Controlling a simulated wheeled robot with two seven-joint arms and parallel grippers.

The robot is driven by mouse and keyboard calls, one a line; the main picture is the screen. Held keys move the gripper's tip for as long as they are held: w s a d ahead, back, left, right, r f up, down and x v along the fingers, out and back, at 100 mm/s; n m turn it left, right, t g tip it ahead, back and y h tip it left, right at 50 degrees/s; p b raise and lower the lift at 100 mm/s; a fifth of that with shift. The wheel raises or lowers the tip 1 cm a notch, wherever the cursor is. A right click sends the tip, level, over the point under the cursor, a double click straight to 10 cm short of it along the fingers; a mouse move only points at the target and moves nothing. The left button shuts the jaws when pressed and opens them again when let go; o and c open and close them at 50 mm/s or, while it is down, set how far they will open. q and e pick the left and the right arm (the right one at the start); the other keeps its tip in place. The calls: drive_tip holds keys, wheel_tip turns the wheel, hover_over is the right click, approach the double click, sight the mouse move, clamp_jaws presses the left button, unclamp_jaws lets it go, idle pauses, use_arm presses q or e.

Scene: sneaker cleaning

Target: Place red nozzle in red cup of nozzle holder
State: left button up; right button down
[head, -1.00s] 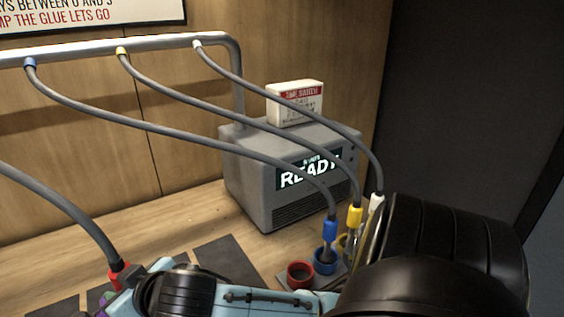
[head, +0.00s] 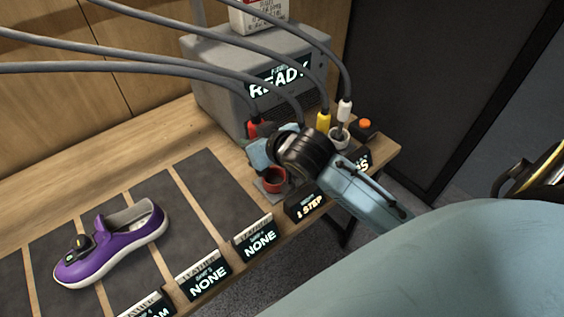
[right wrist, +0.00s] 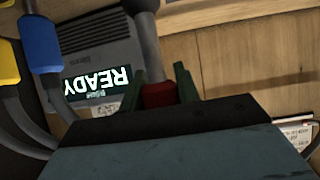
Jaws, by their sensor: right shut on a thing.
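The red nozzle (head: 253,127), on a grey hose, is gripped by my right gripper (head: 256,142). In the right wrist view the red nozzle (right wrist: 158,94) sits between the two green fingers, its lower end hidden by the gripper body. The red cup (head: 273,181) of the nozzle holder (head: 262,187) is at the holder's left front, just below my right gripper and partly hidden by it. The nozzle is above and behind the cup in the picture, apart from it. My left gripper is not in view.
The yellow nozzle (head: 323,121) and white nozzle (head: 344,110) stand to the right; the blue nozzle (right wrist: 42,42) shows in the right wrist view. The grey READY machine (head: 222,85) stands behind. A purple sneaker (head: 100,255) lies on the left mats. Label signs (head: 257,240) line the front edge.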

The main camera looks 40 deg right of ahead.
drive_tip(key=w+d+p, duration=0.2)
drive_tip(key=d+p, duration=0.1)
drive_tip(key=d, duration=0.1)
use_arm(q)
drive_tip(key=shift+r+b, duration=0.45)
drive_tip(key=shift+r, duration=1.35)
use_arm(e)
wheel_tip(320, 180, down, 10)
drive_tip(key=shift+d, duration=0.4)
drive_tip(key=shift+s, duration=0.1)
drive_tip(key=shift+f, duration=0.1)
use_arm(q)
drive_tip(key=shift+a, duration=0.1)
use_arm(e)
drive_tip(key=c, duration=1)
unclamp_jaws()
use_arm(q)
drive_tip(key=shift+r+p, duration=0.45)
drive_tip(key=shift+p, duration=0.05)
use_arm(e)
drive_tip(key=v, duration=1.2)
drive_tip(key=shift+s, duration=0.1)
